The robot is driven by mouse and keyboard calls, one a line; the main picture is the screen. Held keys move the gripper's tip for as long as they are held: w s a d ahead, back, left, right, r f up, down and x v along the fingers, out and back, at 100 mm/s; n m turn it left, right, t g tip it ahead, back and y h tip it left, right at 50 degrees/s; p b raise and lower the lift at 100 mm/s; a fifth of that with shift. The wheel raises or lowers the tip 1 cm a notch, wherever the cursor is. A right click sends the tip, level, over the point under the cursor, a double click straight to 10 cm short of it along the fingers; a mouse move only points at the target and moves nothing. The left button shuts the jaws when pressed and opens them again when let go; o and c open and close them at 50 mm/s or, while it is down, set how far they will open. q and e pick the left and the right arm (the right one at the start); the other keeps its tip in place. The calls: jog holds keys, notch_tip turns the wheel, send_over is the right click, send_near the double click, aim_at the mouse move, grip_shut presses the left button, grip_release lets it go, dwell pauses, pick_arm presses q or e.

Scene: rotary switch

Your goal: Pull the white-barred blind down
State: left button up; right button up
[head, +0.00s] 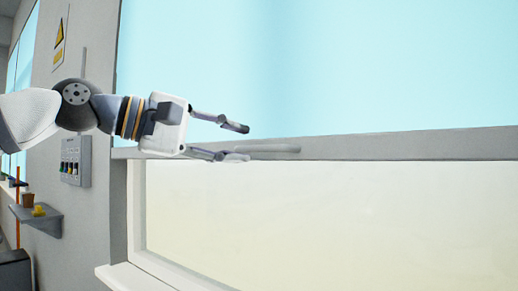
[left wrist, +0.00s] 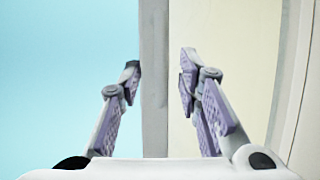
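The light blue blind (head: 320,65) fills the upper part of the window, with a pale grey-white bar (head: 400,146) along its lower edge. In the left wrist view, the bar (left wrist: 155,70) runs between the two spread fingers, with visible gaps on both sides. I cannot tell how deep it sits between them. My right gripper is not in view.
A pale cream pane (head: 330,220) lies below the bar, with a white sill (head: 125,278) at lower left. On the grey wall at left are a switch panel (head: 75,160), a warning sign (head: 60,38) and a small shelf (head: 38,218).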

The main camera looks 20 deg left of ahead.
aim_at(255, 149)
pick_arm(q)
jog(key=x, duration=0.5)
jog(key=shift+w+d+f, duration=0.15)
jog(key=shift+w, duration=0.2)
grip_shut()
